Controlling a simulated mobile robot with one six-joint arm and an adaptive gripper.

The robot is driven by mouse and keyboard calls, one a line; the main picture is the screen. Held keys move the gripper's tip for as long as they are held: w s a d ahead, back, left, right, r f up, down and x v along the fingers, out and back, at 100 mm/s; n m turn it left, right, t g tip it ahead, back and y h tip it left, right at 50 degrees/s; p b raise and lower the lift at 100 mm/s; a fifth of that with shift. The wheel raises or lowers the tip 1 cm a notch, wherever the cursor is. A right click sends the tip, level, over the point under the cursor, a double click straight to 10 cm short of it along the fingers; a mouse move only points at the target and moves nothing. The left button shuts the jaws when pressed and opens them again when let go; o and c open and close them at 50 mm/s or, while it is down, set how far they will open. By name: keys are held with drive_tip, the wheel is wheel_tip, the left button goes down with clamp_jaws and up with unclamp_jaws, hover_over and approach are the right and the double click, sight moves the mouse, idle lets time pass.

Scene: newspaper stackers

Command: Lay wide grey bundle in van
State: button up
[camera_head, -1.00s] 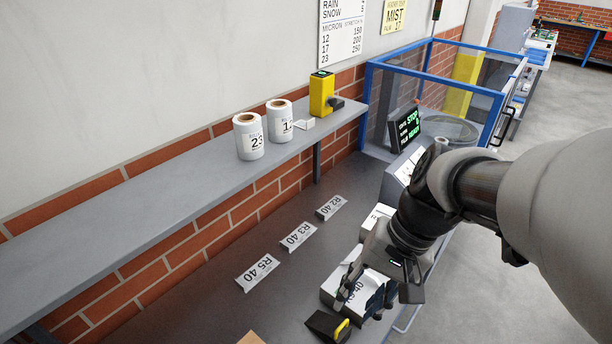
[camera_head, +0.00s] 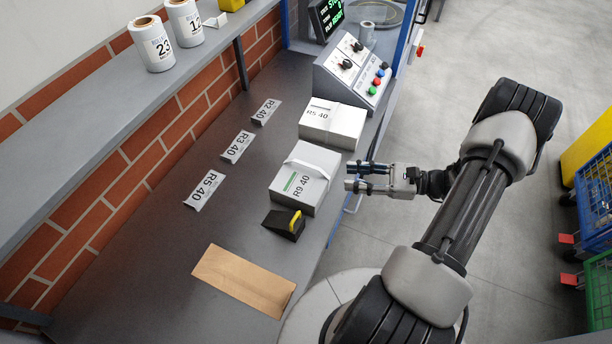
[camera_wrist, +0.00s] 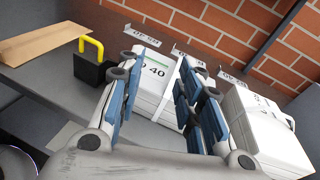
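Two pale grey-white bundles stand on the dark bench (camera_head: 128,262). The nearer one, marked R9 40 (camera_head: 312,160), has a white strap and a green stripe. The farther one, marked R5 40 (camera_head: 336,122), lies closer to the control panel. I cannot tell which is the wide grey bundle. My gripper (camera_head: 352,178) is open and empty, just right of the R9 bundle, its fingers pointing at it. In the wrist view the R9 bundle (camera_wrist: 151,88) shows between the spread fingers, and the R5 bundle (camera_wrist: 262,135) is to the right. I cannot make out a van.
A black block with a yellow handle (camera_head: 284,224) and a brown paper sheet (camera_head: 243,280) lie nearer on the bench. Several label plates (camera_head: 204,190) line the wall side. A control panel (camera_head: 352,72) stands beyond the bundles. Blue (camera_head: 597,190) and green (camera_head: 600,285) crates stand right, across open floor.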

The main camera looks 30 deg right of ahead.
drive_tip(key=s+d+f+m+t+h, duration=0.2)
drive_tip(key=d+f+m+t, duration=0.1)
drive_tip(key=f+m, duration=0.15)
drive_tip(key=b, duration=0.2)
approach(311, 166)
drive_tip(key=shift+n+t, duration=0.25)
drive_tip(key=shift+t, duration=0.15)
drive_tip(key=x, duration=0.2)
drive_tip(key=f+x, duration=0.1)
drive_tip(key=x, duration=0.1)
drive_tip(key=shift+a, duration=0.3)
drive_tip(key=shift+b+x, duration=0.5)
drive_tip(key=shift+x, duration=2.3)
drive_tip(key=shift+d+r, duration=0.15)
drive_tip(key=shift+c, duration=0.5)
clamp_jaws()
drive_tip(key=shift+r, duration=0.15)
